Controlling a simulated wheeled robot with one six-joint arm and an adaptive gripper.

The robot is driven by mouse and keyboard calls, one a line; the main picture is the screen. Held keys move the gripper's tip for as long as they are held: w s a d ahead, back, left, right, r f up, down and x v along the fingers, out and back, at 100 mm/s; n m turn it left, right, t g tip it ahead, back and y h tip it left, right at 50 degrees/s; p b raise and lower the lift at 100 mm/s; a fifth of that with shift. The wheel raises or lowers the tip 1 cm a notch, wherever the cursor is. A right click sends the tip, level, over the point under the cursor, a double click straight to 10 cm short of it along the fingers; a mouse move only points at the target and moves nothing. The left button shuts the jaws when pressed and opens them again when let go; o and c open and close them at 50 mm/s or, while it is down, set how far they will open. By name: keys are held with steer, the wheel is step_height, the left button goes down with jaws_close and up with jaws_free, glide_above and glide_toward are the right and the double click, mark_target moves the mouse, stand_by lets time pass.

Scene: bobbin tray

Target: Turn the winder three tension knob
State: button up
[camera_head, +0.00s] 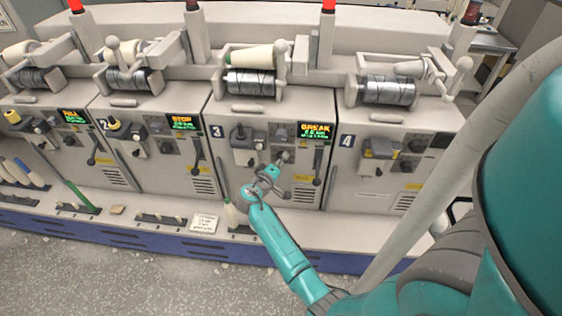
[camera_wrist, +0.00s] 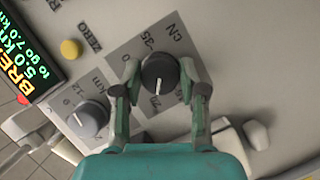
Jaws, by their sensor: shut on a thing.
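Winder three (camera_head: 262,125) is the machine marked 3, with a display (camera_head: 315,131) reading BREAK. Its tension knob (camera_wrist: 160,73) is a black round dial with a white pointer line, on a grey scale plate marked cN. My gripper (camera_wrist: 160,85) has one finger on each side of this black knob, closed on it. In the head view my gripper (camera_head: 280,165) reaches the front panel of winder three below the display. The knob itself is hidden or too small to make out there.
A grey knob (camera_wrist: 88,118) on a km scale sits beside the black one. A yellow button (camera_wrist: 70,48) marked ZERO is nearby. A lever (camera_head: 318,168) is right of my gripper. Winder four (camera_head: 375,150) stands to the right. A white card (camera_head: 204,223) lies on the ledge.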

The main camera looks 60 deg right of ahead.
steer(key=shift+f, duration=0.1)
steer(key=o, duration=1.1)
steer(key=shift+o, duration=0.2)
steer(key=shift+a, duration=0.1)
steer(key=a+r, duration=0.2)
steer(key=a, duration=0.9)
steer(key=shift+s+a+r, duration=0.15)
steer(key=shift+s+a, duration=0.1)
steer(key=shift+a, duration=0.05)
